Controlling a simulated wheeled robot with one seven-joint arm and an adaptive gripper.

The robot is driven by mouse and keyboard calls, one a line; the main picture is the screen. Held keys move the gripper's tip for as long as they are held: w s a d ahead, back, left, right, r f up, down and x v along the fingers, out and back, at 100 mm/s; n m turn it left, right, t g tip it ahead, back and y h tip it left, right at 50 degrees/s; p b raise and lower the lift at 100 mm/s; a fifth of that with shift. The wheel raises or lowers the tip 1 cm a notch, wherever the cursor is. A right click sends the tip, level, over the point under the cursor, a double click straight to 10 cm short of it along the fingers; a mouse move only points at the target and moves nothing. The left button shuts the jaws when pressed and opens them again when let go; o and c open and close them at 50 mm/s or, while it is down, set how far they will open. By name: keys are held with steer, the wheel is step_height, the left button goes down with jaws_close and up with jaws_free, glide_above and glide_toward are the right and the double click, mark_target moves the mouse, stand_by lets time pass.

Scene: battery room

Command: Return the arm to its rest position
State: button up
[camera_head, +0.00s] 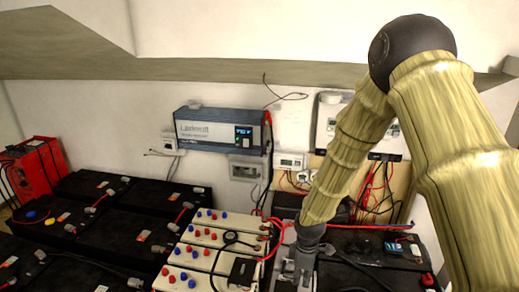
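My arm comes in from the right edge, bends at a dark joint near the top right and slopes down to the lower middle. My gripper (298,274) points down at the bottom edge, just right of the white battery block (205,243). Its fingers are cut off by the frame or too small to make out, so I cannot see whether it is open or shut, or whether it holds anything.
Black batteries (117,238) with cables fill the lower left, and more (365,245) lie behind my arm at right. A red unit (38,163) stands far left. A grey inverter (219,128), a small meter (290,161) and a white panel (328,112) hang on the wall.

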steer(key=s+d+f+m+y+b, duration=0.1)
steer(key=s+f+m+b, duration=0.25)
steer(key=s+f, duration=0.6)
steer(key=s+d+f+m+b, duration=0.2)
steer(key=s+f+m, duration=0.3)
steer(key=s+f, duration=0.45)
steer(key=s+d+f+m+b, duration=0.2)
steer(key=s+d+f+m, duration=0.1)
steer(key=s, duration=0.4)
steer(key=s+d+f+m+h+b, duration=0.1)
steer(key=s+d+f+m+b, duration=0.1)
steer(key=s+f, duration=0.4)
steer(key=shift+s+d+m+b, duration=0.3)
steer(key=shift+s+d+m, duration=0.45)
steer(key=shift+s+m, duration=0.4)
steer(key=shift+c, duration=0.2)
